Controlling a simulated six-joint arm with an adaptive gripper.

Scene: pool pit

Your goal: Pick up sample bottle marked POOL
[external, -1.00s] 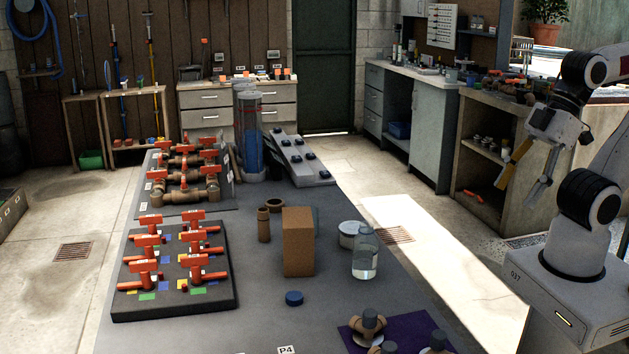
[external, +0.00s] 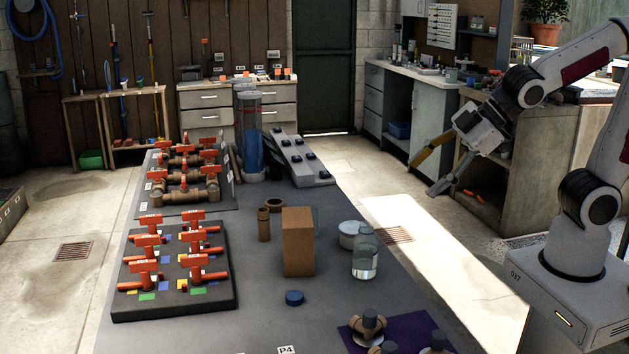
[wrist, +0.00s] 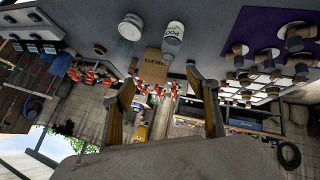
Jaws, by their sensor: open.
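The sample bottle (external: 365,258) is clear with a little liquid in it and stands upright on the grey table, right of the brown box. In the wrist view the bottle (wrist: 173,40) shows upside down, with a white label reading POOL. My gripper (external: 422,177) is open and empty, in the air to the right of and above the bottle, beyond the table's right edge. In the wrist view the fingers of my gripper (wrist: 160,77) are spread, and the bottle appears beyond their tips, apart from them.
A brown box (external: 298,243) and a white tub (external: 348,236) stand close to the bottle. A blue cap (external: 294,298) lies in front. Brown fittings rest on a purple mat (external: 405,332) at the near right. A valve board (external: 171,303) is at the left. Bare table lies between.

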